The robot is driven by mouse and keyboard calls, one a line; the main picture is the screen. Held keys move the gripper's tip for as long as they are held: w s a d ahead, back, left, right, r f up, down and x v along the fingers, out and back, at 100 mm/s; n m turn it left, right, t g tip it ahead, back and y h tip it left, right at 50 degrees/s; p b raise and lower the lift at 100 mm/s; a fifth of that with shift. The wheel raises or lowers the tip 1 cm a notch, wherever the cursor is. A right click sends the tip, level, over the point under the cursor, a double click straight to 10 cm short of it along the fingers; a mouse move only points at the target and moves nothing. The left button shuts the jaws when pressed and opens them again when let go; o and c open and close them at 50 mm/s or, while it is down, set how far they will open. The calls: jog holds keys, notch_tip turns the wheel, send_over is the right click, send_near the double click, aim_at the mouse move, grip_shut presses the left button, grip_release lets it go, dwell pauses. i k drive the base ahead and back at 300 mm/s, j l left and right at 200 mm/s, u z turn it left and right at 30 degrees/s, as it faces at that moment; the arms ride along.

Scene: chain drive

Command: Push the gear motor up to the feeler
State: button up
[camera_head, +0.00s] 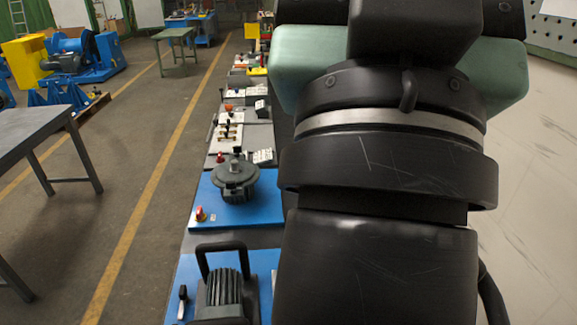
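A dark finned motor (224,292) with a black bar handle arched over it stands on a blue board at the bottom of the head view, cut by the lower edge. It may be the gear motor, but I cannot tell for sure. Beyond it, a round dark grey machine (235,180) with a flat top stands on a second blue board. I cannot make out the feeler. My black arm fills the middle and right of the view and hides what lies behind it. My gripper is not visible.
A row of boards with small devices (229,134) runs away from me beside my arm. A grey table (35,130) is at left; open floor lies between.

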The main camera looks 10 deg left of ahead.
aim_at(225, 296)
jog(key=i+j, duration=0.1)
jog(key=i, duration=0.7)
jog(key=i+u, duration=0.15)
jog(key=u, duration=0.25)
jog(key=i+u, duration=0.1)
jog(key=u, duration=0.25)
jog(key=i+l+u, duration=0.1)
jog(key=u, duration=0.9)
